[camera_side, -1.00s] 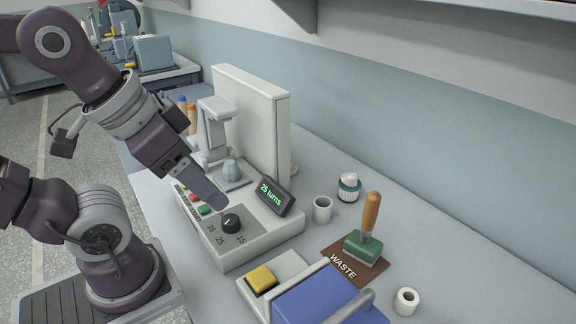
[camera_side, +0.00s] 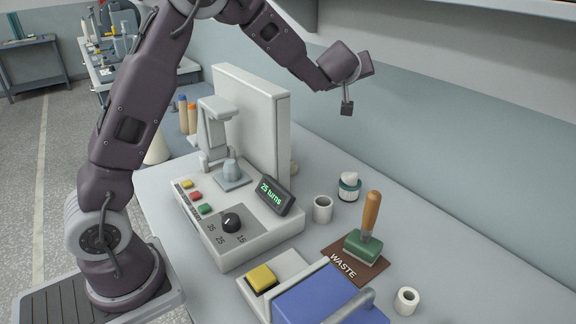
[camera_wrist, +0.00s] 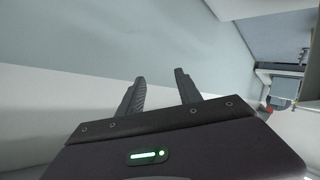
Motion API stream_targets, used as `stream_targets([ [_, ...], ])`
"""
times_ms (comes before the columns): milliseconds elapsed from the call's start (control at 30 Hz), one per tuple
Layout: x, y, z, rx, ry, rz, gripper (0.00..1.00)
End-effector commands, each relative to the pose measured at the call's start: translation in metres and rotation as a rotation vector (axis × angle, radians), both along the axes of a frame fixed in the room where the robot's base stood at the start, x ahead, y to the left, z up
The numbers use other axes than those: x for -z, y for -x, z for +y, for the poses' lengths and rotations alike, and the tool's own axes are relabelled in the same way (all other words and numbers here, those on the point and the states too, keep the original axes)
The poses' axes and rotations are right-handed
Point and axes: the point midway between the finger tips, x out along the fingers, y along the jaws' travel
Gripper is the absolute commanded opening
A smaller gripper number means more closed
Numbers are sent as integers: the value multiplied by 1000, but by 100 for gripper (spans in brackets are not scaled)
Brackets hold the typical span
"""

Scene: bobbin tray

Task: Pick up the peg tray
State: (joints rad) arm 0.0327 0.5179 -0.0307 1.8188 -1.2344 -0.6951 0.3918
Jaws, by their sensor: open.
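I cannot make out a peg tray in either view. My gripper (camera_wrist: 160,75) shows in the wrist view with its two dark fingers apart and nothing between them. In the side view my wrist is raised high over the bench, at the upper middle, near the wall. The fingers are not clearly visible there.
A winding machine (camera_side: 262,238) reads "25 turns".

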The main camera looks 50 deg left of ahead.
Motion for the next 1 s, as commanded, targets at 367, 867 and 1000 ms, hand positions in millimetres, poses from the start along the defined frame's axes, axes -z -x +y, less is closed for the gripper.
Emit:
stream_targets([
  [367,174,91,106,-751,-279,342,41],
  [867,243,93,117,-760,-282,342,41],
  [1000,251,93,146,-759,-282,342,41],
])
